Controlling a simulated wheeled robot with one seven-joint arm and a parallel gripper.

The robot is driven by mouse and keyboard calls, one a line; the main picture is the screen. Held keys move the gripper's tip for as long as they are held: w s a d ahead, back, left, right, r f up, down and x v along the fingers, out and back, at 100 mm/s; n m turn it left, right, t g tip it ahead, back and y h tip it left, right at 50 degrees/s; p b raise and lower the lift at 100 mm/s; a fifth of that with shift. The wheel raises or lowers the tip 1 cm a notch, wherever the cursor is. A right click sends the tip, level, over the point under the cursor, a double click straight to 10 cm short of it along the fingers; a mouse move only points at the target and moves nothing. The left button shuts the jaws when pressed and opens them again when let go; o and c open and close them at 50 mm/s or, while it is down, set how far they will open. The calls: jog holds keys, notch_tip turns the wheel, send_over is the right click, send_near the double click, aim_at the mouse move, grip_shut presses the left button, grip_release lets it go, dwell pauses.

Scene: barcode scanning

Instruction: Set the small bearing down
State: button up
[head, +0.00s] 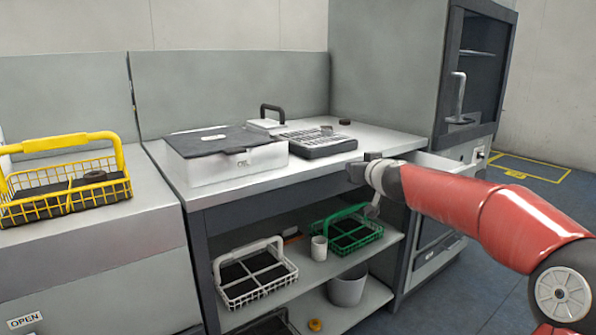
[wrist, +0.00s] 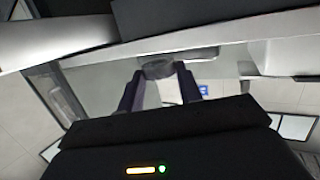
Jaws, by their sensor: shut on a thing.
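My gripper (head: 356,170) is at the front right edge of the worktop, just in front of it, with its fingers toward the counter. In the wrist view my gripper (wrist: 159,78) is shut on a small dark round piece, the small bearing (wrist: 158,68), held between the fingertips. The bearing is too small to make out in the head view, and I cannot tell whether it touches anything. The grey-white worktop (head: 390,141) lies behind the gripper.
A white box with a dark lid (head: 228,157) and a grey keyed device (head: 318,143) stand on the worktop. A yellow basket (head: 66,187) is at left. White (head: 254,273) and green (head: 346,231) baskets stand on the shelf below.

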jog(key=s+d+f+m+h, duration=0.1)
jog(key=s+f+m+h, duration=0.1)
jog(key=f, duration=1)
jog(key=s+d+f+m+h, duration=0.1)
jog(key=s+f+h, duration=0.1)
jog(key=f, duration=1)
jog(key=s+a+f, duration=0.1)
jog(key=s+f, duration=0.5)
jog(key=f, duration=0.3)
jog(key=s+a+f+y, duration=0.1)
jog(key=s+f, duration=0.4)
jog(key=f, duration=0.3)
jog(key=shift+s+a+f+n, duration=0.3)
jog(key=shift+s+f+n, duration=0.05)
jog(key=shift+f+n, duration=0.05)
